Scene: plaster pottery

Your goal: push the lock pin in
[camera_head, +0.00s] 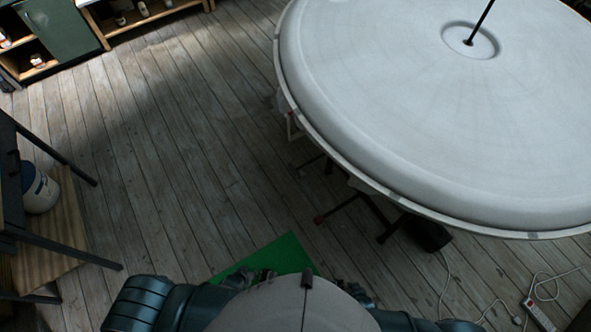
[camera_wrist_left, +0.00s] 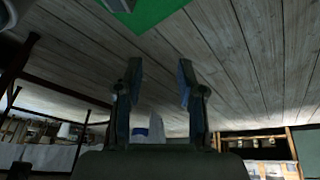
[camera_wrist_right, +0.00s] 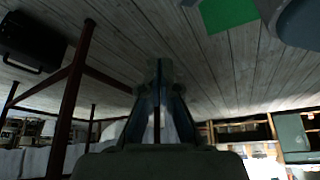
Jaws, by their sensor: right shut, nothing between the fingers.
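No part that I can clearly tell as the lock pin shows in any view. A large round white plaster form (camera_head: 420,110) fills the upper right of the head view, with a dark thin rod (camera_head: 481,20) rising from its central recess. My right gripper (camera_wrist_right: 158,72) is shut and empty in the right wrist view. Both are away from the plaster form.
A green mat (camera_head: 262,258) lies on the plank floor (camera_head: 190,150) near my body. A dark table frame (camera_head: 60,250) with a white-and-blue bucket (camera_head: 40,192) stands left. Cabinets (camera_head: 60,30) stand at upper left. A white power strip (camera_head: 540,316) and cables lie lower right. The middle floor is clear.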

